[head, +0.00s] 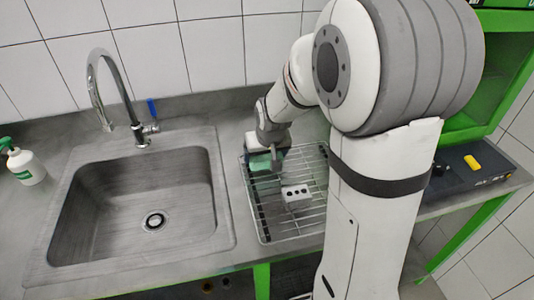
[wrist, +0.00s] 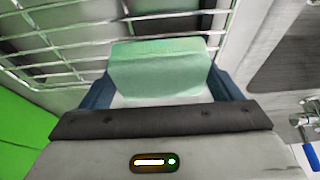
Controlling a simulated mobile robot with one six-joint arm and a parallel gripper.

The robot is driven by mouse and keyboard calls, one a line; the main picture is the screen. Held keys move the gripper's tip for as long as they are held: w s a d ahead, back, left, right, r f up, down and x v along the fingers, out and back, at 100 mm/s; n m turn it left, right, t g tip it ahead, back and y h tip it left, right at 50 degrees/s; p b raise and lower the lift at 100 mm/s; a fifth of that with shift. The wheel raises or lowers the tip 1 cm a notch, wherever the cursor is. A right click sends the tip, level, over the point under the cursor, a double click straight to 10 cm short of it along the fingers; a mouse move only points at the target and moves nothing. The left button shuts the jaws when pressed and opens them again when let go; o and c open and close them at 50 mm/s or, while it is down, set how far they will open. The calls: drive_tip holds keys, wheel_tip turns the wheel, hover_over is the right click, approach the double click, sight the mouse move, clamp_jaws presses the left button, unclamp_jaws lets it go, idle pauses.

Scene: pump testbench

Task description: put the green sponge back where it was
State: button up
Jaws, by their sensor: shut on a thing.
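The green sponge (head: 262,161) is in my gripper (head: 265,155), over the back left part of the wire rack (head: 285,235). In the wrist view the sponge (wrist: 160,68) sits between the two blue fingers of my gripper (wrist: 160,85), which are shut on its sides. The bars of the rack (wrist: 62,45) show behind and beside the sponge there. I cannot tell whether the sponge touches the rack.
A white block with dark holes (head: 296,194) lies on the rack's middle. The sink (head: 140,200) with its faucet (head: 112,85) is left of the rack. A soap bottle (head: 25,165) stands at far left. The rack's front part is clear.

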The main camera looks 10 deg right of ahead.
drive_tip(key=o, duration=0.6)
drive_tip(key=shift+f, duration=0.2)
drive_tip(key=shift+o, duration=1.4)
drive_tip(key=shift+r, duration=0.1)
drive_tip(key=v, duration=1.2)
drive_tip(key=s+f+g, duration=0.2)
drive_tip(key=s, duration=1.5)
drive_tip(key=shift+d+f, duration=0.2)
drive_tip(key=shift+s, duration=0.1)
